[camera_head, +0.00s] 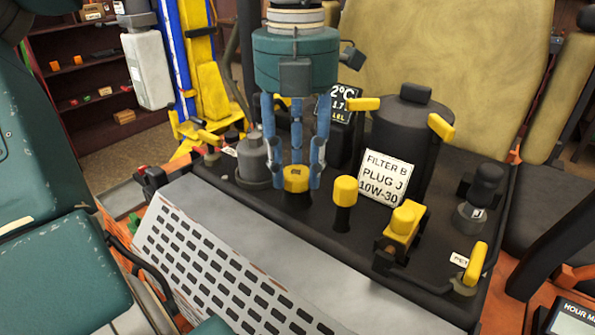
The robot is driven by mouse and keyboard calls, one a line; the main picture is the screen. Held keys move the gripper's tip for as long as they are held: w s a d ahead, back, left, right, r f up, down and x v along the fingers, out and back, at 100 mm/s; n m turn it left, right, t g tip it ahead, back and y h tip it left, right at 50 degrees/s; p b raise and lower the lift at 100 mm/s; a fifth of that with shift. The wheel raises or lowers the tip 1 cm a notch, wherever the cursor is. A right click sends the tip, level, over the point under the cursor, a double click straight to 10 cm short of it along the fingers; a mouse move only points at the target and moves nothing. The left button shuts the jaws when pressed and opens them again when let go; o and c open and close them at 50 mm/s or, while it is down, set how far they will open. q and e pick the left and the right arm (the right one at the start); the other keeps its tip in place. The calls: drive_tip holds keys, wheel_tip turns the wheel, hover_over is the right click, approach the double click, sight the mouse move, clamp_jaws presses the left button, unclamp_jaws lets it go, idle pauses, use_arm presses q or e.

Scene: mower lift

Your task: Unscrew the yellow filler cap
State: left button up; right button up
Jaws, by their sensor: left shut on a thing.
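The yellow filler cap (296,180) is a short, round yellow piece on the black top of the machine. My left gripper (294,160) points straight down over it, with its blue fingers around the cap's sides. The gripper is shut on the cap, and the fingers partly cover its sides. The cap looks upright and low on its dark neck; I cannot tell how far it is turned. My right gripper is not in view.
A yellow-topped plug (345,191) stands close right of the cap. A grey round fitting (253,160) is close left. A white label (389,177) leans before a black canister (405,130). A yellow block (405,222) and yellow lever (475,264) stand farther right. A slotted grey panel (215,262) lies in front.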

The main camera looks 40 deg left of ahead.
use_arm(q)
drive_tip(key=shift+s+n, duration=0.1)
drive_tip(key=shift+n, duration=0.8)
drive_tip(key=shift+f+n+b, duration=0.2)
drive_tip(key=shift+n+b, duration=0.45)
drive_tip(key=shift+n, duration=0.15)
drive_tip(key=n+b, duration=0.1)
drive_tip(key=n, duration=0.2)
drive_tip(key=shift+r+n, duration=0.15)
drive_tip(key=shift+n, duration=0.75)
drive_tip(key=n, duration=0.5)
drive_tip(key=shift+n, duration=0.6)
